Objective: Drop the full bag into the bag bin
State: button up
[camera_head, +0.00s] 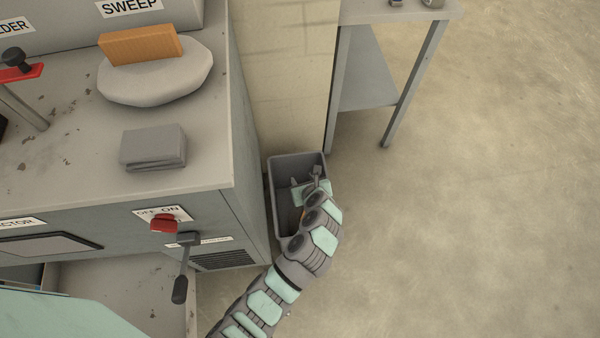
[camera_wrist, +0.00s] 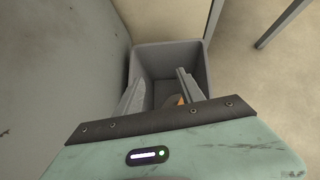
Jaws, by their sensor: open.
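The grey bag bin (camera_head: 283,165) stands on the floor against the machine's right side. My gripper (camera_head: 305,179) is over the bin's mouth, reaching down into it. In the wrist view the bin (camera_wrist: 165,58) lies ahead, and the two fingers of my gripper (camera_wrist: 158,84) are spread apart with nothing between their tips. A small orange and greyish-brown thing (camera_wrist: 180,100) shows low inside the bin, partly hidden by my gripper. It may be the bag, but I cannot tell whether it is full. An orange spot also shows beside my gripper in the head view.
A metal table (camera_head: 375,65) stands behind; floor at right is clear.

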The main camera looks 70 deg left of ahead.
jog(key=p+v, duration=0.4)
jog(key=v, duration=0.6)
jog(key=shift+d+r, duration=0.2)
jog(key=shift+r, duration=0.05)
jog(key=shift+w, duration=0.1)
